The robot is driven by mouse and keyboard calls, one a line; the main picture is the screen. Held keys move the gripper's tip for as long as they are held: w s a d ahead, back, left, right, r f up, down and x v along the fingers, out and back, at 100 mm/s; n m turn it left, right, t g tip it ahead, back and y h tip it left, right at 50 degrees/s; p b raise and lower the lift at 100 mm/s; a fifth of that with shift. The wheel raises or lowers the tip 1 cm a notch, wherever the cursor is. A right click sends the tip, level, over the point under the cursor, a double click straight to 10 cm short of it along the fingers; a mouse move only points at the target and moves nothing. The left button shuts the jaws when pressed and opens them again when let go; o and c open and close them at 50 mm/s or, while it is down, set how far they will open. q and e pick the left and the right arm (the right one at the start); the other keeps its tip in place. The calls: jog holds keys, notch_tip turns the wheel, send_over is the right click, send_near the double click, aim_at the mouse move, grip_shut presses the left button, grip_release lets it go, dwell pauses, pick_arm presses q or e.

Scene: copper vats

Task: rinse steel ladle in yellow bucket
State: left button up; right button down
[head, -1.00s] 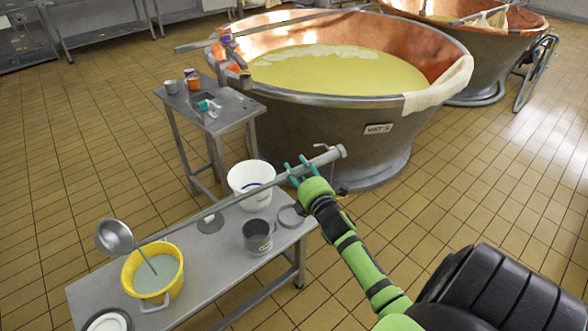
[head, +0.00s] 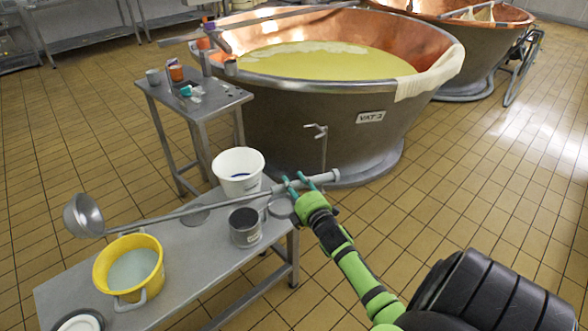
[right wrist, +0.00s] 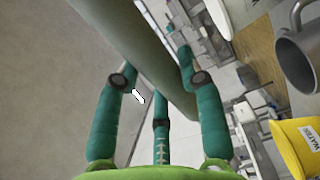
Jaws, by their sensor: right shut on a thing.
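The steel ladle (head: 185,213) has a long grey handle with a round bowl (head: 83,215) at its left end. My right gripper (head: 300,183) is shut on the handle near its thick right end; the handle also shows close up between the teal fingers in the right wrist view (right wrist: 140,50). The bowl hangs in the air up and left of the yellow bucket (head: 103,275), apart from it in the picture. The bucket holds pale, cloudy liquid and stands on the low steel bench (head: 190,275). My left gripper is out of view.
On the bench are a white bucket (head: 238,168), a steel mug (head: 245,228) and a round white-topped item (head: 80,321). A small side table (head: 215,104) with cups stands behind. The large copper vat (head: 300,120) of yellow liquid is beyond.

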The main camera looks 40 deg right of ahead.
pick_arm(q)
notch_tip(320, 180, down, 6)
jog(key=b, duration=0.5)
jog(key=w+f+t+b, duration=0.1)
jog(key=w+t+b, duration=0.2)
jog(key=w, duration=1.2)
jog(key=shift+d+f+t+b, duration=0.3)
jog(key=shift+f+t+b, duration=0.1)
jog(key=shift+b, duration=0.8)
pick_arm(e)
notch_tip(320, 180, down, 14)
jog(key=a+m, duration=0.3)
jog(key=shift+w+m, duration=0.3)
jog(key=shift+w, duration=0.15)
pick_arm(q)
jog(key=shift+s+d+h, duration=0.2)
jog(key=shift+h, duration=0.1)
